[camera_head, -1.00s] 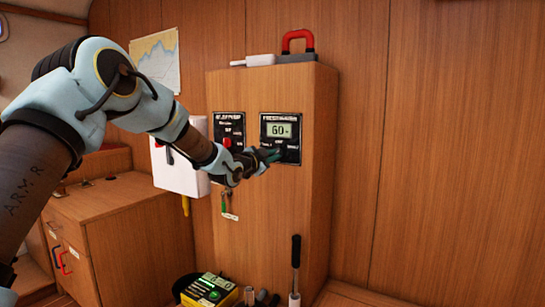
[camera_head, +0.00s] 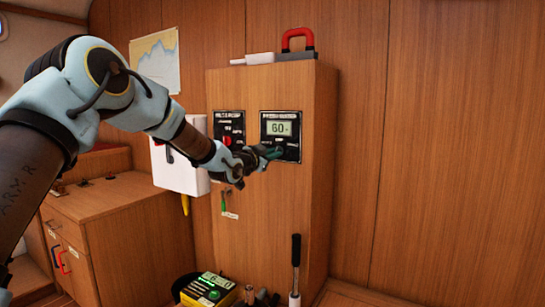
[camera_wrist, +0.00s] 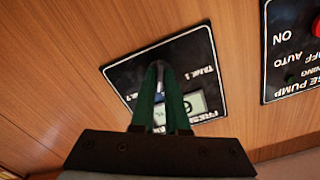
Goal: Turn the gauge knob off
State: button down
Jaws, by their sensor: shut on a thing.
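The gauge panel (camera_head: 293,150) is a black plate on the front of a wooden cabinet, with a lit display (camera_head: 280,129) reading about 60. In the wrist view the panel (camera_wrist: 124,77) appears rotated, with "TANK 1" lettering and part of the display (camera_wrist: 195,103) showing. My gripper (camera_head: 275,152) reaches the lower part of this panel. In the wrist view its green fingers (camera_wrist: 160,73) are shut on the dark gauge knob, which is mostly hidden between the tips. I cannot tell which way the knob points.
A bilge pump panel (camera_head: 229,118) with a red knob (camera_head: 227,140) is just left of the gauge; it also shows in the wrist view (camera_wrist: 290,58). A white box (camera_head: 180,172) and keys hang nearby. A red-handled item (camera_head: 298,42) stands on the cabinet.

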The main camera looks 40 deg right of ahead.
jog(key=n, duration=0.5)
jog(key=shift+b, duration=0.3)
jog(key=shift+n, duration=0.4)
jog(key=c, duration=0.9)
grip_release()
jog(key=b+v, duration=0.1)
jog(key=v, duration=1)
jog(key=shift+b, duration=0.35)
